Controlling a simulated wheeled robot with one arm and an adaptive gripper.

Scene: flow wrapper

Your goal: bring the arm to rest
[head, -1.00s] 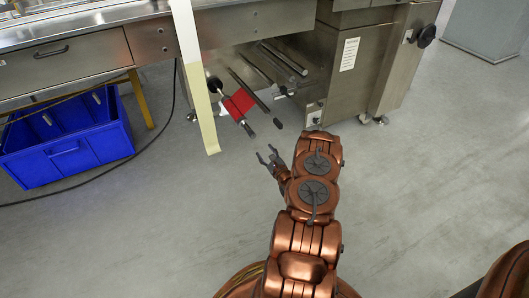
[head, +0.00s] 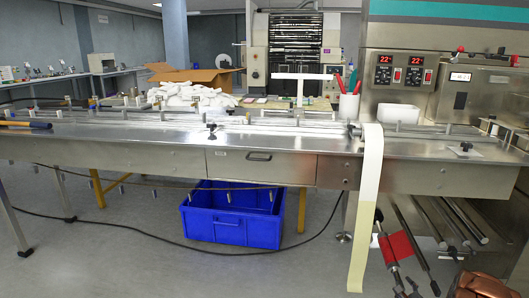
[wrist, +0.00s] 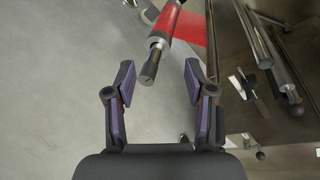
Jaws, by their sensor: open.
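My gripper (wrist: 157,90) is open in the wrist view, its two fingers apart with nothing held between them. Beyond the fingertips is the dark end of a rod (wrist: 150,66) with a red film roll (wrist: 188,24) on it. I cannot tell how far the rod is from the fingers. In the head view only a copper-coloured part of my arm shows at the bottom right corner, and the gripper itself is out of that frame.
The red film (head: 397,246) and several bars sit under the wrapper's steel table (head: 258,136) at the right. A pale film strip (head: 367,200) hangs down in front. A blue crate (head: 232,232) stands on the floor. Open floor lies in front.

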